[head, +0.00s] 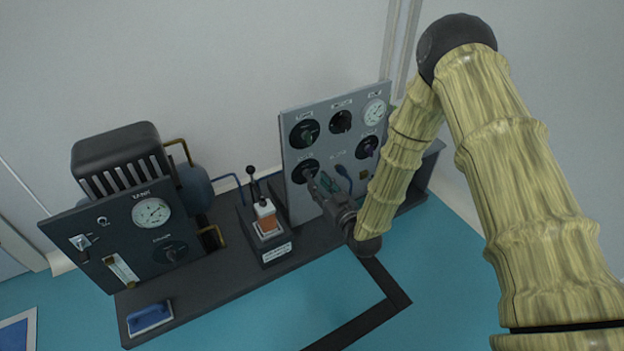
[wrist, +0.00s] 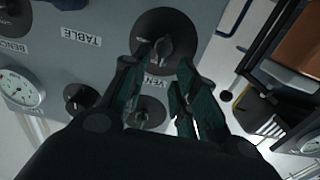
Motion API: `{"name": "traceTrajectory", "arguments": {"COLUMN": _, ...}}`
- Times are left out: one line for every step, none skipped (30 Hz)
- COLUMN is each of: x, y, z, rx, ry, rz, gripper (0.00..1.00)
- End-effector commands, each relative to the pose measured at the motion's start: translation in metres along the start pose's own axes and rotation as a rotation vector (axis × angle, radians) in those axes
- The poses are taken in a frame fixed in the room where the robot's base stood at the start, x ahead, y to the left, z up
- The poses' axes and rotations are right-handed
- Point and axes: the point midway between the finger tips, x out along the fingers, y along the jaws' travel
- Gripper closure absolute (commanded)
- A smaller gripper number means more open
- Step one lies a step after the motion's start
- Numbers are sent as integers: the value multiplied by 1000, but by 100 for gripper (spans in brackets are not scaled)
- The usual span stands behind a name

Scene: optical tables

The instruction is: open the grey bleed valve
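A grey panel (head: 325,150) carries several round dark dials. Its lower-left dial (head: 304,169) is in front of my gripper (head: 316,184). In the wrist view a black round dial with a grey handle (wrist: 164,47) is just beyond my gripper (wrist: 163,65). The fingers are apart, one to each side of the handle's near end, with nothing held between them. I cannot tell whether either finger touches the dial. A label beside it, partly hidden, seems to read "VENT". No label reading "bleed" is legible.
The panel also has a gauge (head: 374,111), an upper-left dial (head: 304,132) and a blue lever (head: 344,178). To the left stand a small box with black levers (head: 268,226) and a dark tank panel (head: 110,238). The teal tabletop in front (head: 445,270) is mostly clear.

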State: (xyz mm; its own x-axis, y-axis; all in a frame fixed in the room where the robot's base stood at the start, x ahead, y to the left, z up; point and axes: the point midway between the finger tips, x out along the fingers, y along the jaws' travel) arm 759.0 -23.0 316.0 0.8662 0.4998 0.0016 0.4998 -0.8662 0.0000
Motion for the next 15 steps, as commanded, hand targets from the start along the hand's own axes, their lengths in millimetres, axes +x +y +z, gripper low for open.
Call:
{"name": "traceTrajectory", "arguments": {"x": 8, "y": 0, "z": 3, "rx": -1, "ry": 2, "rz": 0, "gripper": 71}}
{"name": "traceTrajectory", "arguments": {"x": 13, "y": 0, "z": 3, "rx": -1, "ry": 2, "rz": 0, "gripper": 71}}
{"name": "traceTrajectory", "arguments": {"x": 19, "y": 0, "z": 3, "rx": -1, "ry": 1, "rz": -1, "gripper": 71}}
{"name": "traceTrajectory", "arguments": {"x": 23, "y": 0, "z": 3, "rx": -1, "ry": 1, "rz": -1, "gripper": 71}}
{"name": "traceTrajectory", "arguments": {"x": 26, "y": 0, "z": 3, "rx": -1, "ry": 1, "rz": -1, "gripper": 71}}
{"name": "traceTrajectory", "arguments": {"x": 31, "y": 0, "z": 3, "rx": -1, "ry": 0, "rz": -1, "gripper": 71}}
{"name": "traceTrajectory", "arguments": {"x": 34, "y": 0, "z": 3, "rx": -1, "ry": 0, "rz": -2, "gripper": 71}}
{"name": "traceTrajectory", "arguments": {"x": 37, "y": 0, "z": 2, "rx": -1, "ry": 0, "rz": -1, "gripper": 71}}
{"name": "traceTrajectory", "arguments": {"x": 40, "y": 0, "z": 2, "rx": -1, "ry": 1, "rz": -1, "gripper": 71}}
{"name": "traceTrajectory", "arguments": {"x": 42, "y": 0, "z": 1, "rx": -1, "ry": 1, "rz": -1, "gripper": 71}}
{"name": "traceTrajectory", "arguments": {"x": 44, "y": 0, "z": 1, "rx": -1, "ry": 0, "rz": -1, "gripper": 71}}
{"name": "traceTrajectory", "arguments": {"x": 46, "y": -1, "z": 1, "rx": 0, "ry": -1, "rz": -1, "gripper": 71}}
{"name": "traceTrajectory", "arguments": {"x": 47, "y": -1, "z": 1, "rx": 0, "ry": -1, "rz": -1, "gripper": 71}}
{"name": "traceTrajectory", "arguments": {"x": 47, "y": -1, "z": 1, "rx": 0, "ry": -2, "rz": -1, "gripper": 71}}
{"name": "traceTrajectory", "arguments": {"x": 48, "y": -1, "z": 1, "rx": 0, "ry": -2, "rz": -1, "gripper": 71}}
